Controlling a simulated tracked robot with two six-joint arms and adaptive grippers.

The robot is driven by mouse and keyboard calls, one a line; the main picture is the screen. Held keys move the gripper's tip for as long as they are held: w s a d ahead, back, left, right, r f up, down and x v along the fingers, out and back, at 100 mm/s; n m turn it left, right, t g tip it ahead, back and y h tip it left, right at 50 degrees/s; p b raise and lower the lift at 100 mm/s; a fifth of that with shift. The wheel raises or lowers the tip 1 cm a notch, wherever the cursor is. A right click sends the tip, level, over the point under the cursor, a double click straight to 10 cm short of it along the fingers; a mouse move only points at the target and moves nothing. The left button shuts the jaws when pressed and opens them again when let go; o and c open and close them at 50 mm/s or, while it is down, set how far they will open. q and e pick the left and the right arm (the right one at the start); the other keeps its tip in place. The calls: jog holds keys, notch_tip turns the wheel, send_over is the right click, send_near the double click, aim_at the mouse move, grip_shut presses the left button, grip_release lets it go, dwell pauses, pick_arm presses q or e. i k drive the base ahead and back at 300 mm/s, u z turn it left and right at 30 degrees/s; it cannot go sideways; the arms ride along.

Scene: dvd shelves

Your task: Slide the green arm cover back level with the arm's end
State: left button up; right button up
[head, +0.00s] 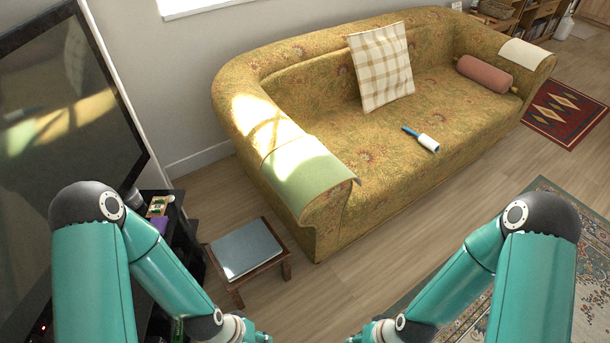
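The pale green arm cover (304,178) lies draped over the near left arm of the sofa (390,122). Its front edge reaches the arm's end and appears to stick out a little past it at the right corner. Sunlight falls across its upper part. My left gripper (260,338) and my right gripper (356,339) are at the bottom edge, well below and apart from the cover. Both are mostly cut off, so their fingers cannot be judged.
A small stool with a grey top (245,248) stands left of the sofa arm. A checked cushion (381,66), a lint roller (421,139) and a pink bolster (486,73) are on the sofa. A white cover (525,53) lies on the far arm. Floor before the sofa is clear.

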aim_at(300, 170)
jog(key=u, duration=0.6)
jog(key=i, duration=1.05)
jog(key=z, duration=0.15)
